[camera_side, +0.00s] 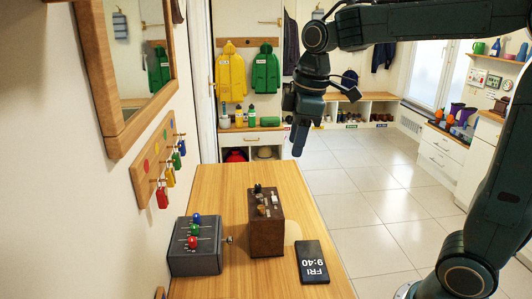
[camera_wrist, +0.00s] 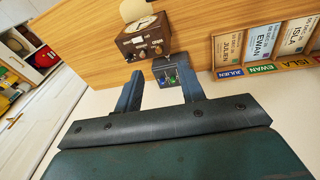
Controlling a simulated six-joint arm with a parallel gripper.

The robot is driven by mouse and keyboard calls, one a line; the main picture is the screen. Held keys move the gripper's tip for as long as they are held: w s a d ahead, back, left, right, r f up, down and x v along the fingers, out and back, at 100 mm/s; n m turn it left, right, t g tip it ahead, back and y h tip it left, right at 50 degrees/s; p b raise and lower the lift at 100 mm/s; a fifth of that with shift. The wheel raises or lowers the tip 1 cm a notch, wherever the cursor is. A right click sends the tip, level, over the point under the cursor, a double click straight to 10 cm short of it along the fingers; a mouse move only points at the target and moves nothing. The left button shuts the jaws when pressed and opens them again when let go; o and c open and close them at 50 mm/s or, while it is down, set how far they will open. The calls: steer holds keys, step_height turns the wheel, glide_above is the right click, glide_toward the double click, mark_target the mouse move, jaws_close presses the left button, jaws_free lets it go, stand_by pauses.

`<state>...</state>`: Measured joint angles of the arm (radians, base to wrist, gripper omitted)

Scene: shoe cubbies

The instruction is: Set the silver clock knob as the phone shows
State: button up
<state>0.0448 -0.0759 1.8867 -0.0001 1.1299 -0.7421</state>
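A black phone (camera_side: 312,262) lies on the wooden table and reads "FRI 9:40", upside down in the side view. Left of it stands a brown box (camera_side: 266,232) with small dark, brass and silvery parts on top; its panel also shows in the wrist view (camera_wrist: 145,43). I cannot tell which part is the silver clock knob. A grey box (camera_side: 196,255) with blue, green and red knobs stands further left, a small metal knob (camera_side: 229,239) at its right side. My gripper (camera_side: 300,140) is above the table's far right, apart from everything. Its fingers (camera_wrist: 160,70) are open and empty.
A wooden rack (camera_side: 160,165) with hanging coloured tags is on the left wall, below a framed mirror (camera_side: 125,75). The far part of the tabletop (camera_side: 235,180) is clear.

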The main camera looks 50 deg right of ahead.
mark_target(259, 195)
steer(key=w+d+f+n+g, duration=0.1)
steer(key=w+f+n, duration=0.1)
steer(key=w, duration=0.4)
steer(key=w+d+f+n+g, duration=0.1)
steer(key=w+f+n, duration=0.2)
steer(key=w, duration=0.3)
steer(key=shift+f+n, duration=0.3)
steer(key=shift+f, duration=0.15)
step_height(259, 195, down, 14)
steer(key=shift+r, duration=0.25)
jaws_close()
